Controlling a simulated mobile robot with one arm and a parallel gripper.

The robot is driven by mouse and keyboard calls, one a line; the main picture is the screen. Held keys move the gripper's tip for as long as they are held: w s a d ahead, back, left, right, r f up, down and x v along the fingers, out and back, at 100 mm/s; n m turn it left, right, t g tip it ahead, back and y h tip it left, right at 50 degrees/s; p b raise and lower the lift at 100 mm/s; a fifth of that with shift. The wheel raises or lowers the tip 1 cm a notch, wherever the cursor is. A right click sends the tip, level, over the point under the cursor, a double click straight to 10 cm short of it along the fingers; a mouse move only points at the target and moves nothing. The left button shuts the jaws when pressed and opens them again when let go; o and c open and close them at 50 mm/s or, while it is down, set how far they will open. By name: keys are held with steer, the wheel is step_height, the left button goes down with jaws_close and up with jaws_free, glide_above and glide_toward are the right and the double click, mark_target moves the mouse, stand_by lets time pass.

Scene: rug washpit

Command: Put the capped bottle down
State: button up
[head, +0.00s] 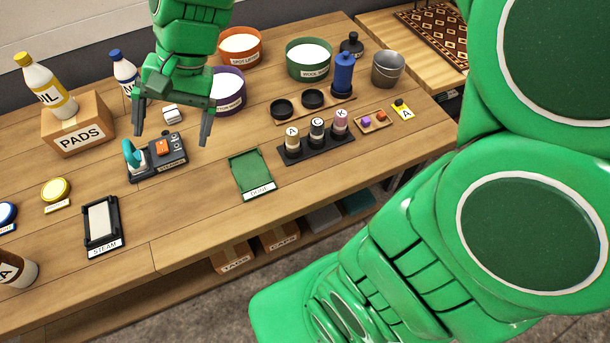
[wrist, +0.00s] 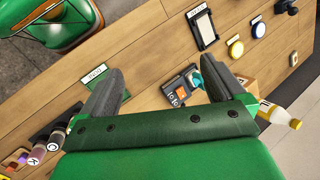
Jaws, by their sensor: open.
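My gripper (head: 172,128) is open and empty above the workbench, over the small grey device (head: 168,155) with a teal knob; its spread fingers also show in the wrist view (wrist: 163,88). Several bottles could be the capped bottle; I cannot tell which. A blue bottle (head: 343,75) stands upright at the end of a wooden tray (head: 322,109) with two black round holders. A yellow-capped white bottle (head: 47,85) stands on the PADS box (head: 76,135). A blue-capped white bottle (head: 124,72) is behind the gripper. A brown bottle (head: 15,272) is partly cut off at left.
Orange, green and purple tubs (head: 308,62) and a metal bucket (head: 388,68) stand behind. A STEAM tray (head: 102,224) is at front left. Bare wood surrounds the mat.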

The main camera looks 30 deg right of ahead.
steer(key=s+d+f+n+h, duration=0.1)
steer(key=s+d+f+h, duration=0.1)
steer(key=s+d, duration=0.6)
steer(key=s+d+f+n+h, duration=0.2)
steer(key=s+d+h, duration=0.1)
steer(key=s+d, duration=0.6)
steer(key=shift+d+f+g, duration=0.25)
steer(key=shift+d+g, duration=0.05)
steer(key=shift+d, duration=0.1)
steer(key=shift+o, duration=0.3)
steer(key=w+a+m+t+y, duration=0.2)
steer(key=w+a+m+t, duration=0.2)
steer(key=w+m, duration=0.65)
steer(key=w+a+m+t+y, duration=0.2)
steer(key=w+a+m+t, duration=0.3)
steer(key=w, duration=1.1)
steer(key=w+d+f+m+t+h, duration=0.1)
steer(key=w+d+f+m+h, duration=0.15)
steer(key=w+d+m, duration=0.65)
steer(key=w+d+f+m+t+h, duration=0.25)
steer(key=w+d+m, duration=0.45)
steer(key=m, duration=0.5)
steer(key=a+x, duration=0.2)
steer(key=x, duration=0.8)
steer(key=shift+f+g, duration=0.2)
steer(key=shift+g, duration=0.25)
